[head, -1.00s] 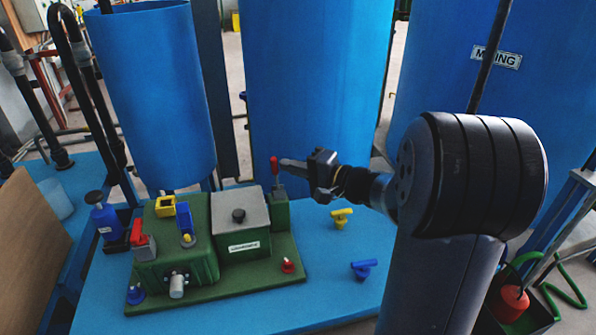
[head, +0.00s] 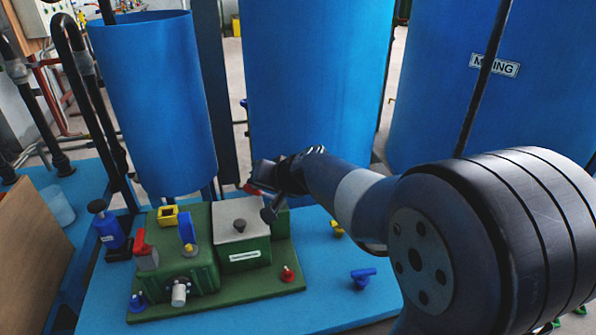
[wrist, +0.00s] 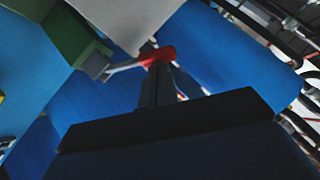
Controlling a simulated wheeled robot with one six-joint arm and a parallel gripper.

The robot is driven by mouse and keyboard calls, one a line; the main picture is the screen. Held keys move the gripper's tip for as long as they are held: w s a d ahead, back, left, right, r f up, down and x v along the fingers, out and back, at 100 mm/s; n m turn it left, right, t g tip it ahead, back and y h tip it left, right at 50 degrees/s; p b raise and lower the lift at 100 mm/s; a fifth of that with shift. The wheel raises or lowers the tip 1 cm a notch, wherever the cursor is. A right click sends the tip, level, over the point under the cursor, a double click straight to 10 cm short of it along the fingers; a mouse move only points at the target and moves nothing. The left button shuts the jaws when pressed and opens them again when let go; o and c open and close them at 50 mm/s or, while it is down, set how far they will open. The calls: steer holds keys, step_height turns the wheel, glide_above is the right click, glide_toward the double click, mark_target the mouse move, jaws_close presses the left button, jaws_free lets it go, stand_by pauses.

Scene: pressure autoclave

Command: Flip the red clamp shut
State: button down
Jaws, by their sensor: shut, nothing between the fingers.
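The red clamp's handle (head: 253,189) shows as a small patch of red beside my gripper (head: 264,185), above the green post at the right rear of the green base. My gripper and wrist hide most of the clamp. In the wrist view the red grip (wrist: 158,55) sits at the end of a thin grey lever from the green block (wrist: 72,32). My gripper's dark, shut fingers (wrist: 157,78) end right at the red grip, with nothing held between them. I cannot tell whether they touch it or whether the clamp is fully shut.
The green base (head: 220,304) carries a green box with a grey lid (head: 238,212), a red latch (head: 140,243), a blue lever (head: 187,230) and a red knob (head: 287,274). A blue valve handle (head: 362,278) lies right of it on the blue table. Tall blue tanks (head: 315,90) stand behind.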

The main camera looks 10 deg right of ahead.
steer(key=shift+a+f+n+h+p, duration=0.55)
steer(key=shift+a+h+p, duration=0.3)
steer(key=shift+p, duration=0.45)
steer(key=shift+a+f, duration=0.4)
steer(key=shift+f, duration=0.15)
steer(key=shift+a+f, duration=0.35)
steer(key=shift+f, duration=0.35)
steer(key=shift+s+f, duration=0.1)
steer(key=shift+f, duration=0.05)
step_height(320, 180, up, 4)
steer(key=p, duration=0.2)
steer(key=shift+r+p, duration=0.2)
steer(key=shift+p, duration=0.15)
steer(key=s+r+p, duration=0.3)
steer(key=s+r, duration=0.4)
steer(key=shift+w, duration=0.15)
